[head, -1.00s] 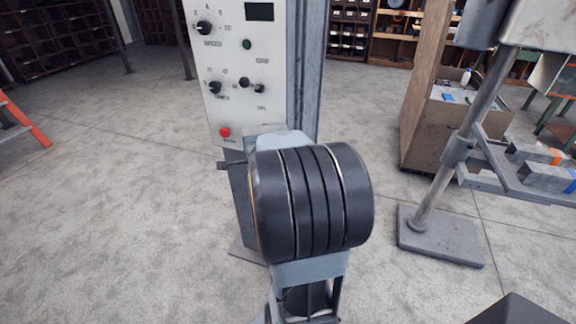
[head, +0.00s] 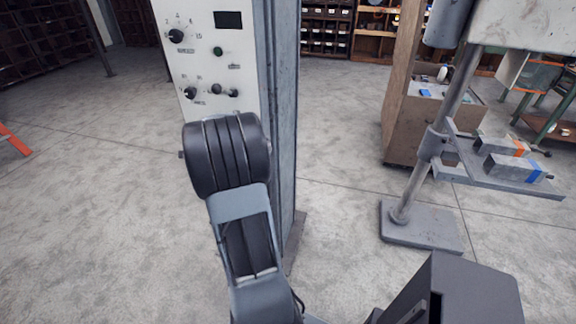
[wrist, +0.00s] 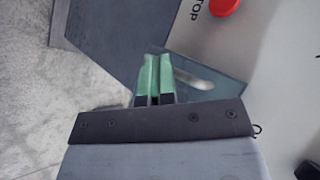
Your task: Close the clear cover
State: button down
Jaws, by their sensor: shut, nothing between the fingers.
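My gripper (wrist: 155,62) shows in the wrist view with its two green fingers shut together and nothing between them. A bluish see-through patch with a pale streak lies beside the fingertips on the right; it may be the clear cover (wrist: 220,80), but I cannot tell for sure, nor whether the fingers touch it. A red button (wrist: 224,6) with the label ending "TOP" sits on the pale panel above and to the right. In the head view my arm hides the gripper, the lower panel and any cover.
The control panel (head: 217,72) with knobs and a dark display is fixed to a grey upright post (head: 284,120). A stand with a metal tray (head: 500,170) and a wooden cabinet (head: 400,120) stand to the right.

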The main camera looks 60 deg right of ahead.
jog(key=shift+w+d+r, duration=0.1)
jog(key=shift+w+r, duration=0.1)
jog(key=shift+r, duration=0.1)
dwell(0.4)
jog(key=s+a+r+n+g+y+p, duration=0.1)
jog(key=s+a+r+n, duration=0.3)
jog(key=a+n, duration=0.4)
jog(key=s+a+r+n+g+y+p, duration=0.1)
jog(key=s+a+n, duration=0.6)
jog(key=a, duration=0.8)
jog(key=s+a+r+n+g+y+p, duration=0.1)
jog(key=s+a+r+n+y+p, duration=0.2)
jog(key=s+a+r+n, duration=0.3)
jog(key=a+n+p, duration=0.1)
jog(key=a+n, duration=0.2)
jog(key=a, duration=0.3)
jog(key=shift+a+r+n, duration=0.3)
jog(key=shift+a+r, duration=0.05)
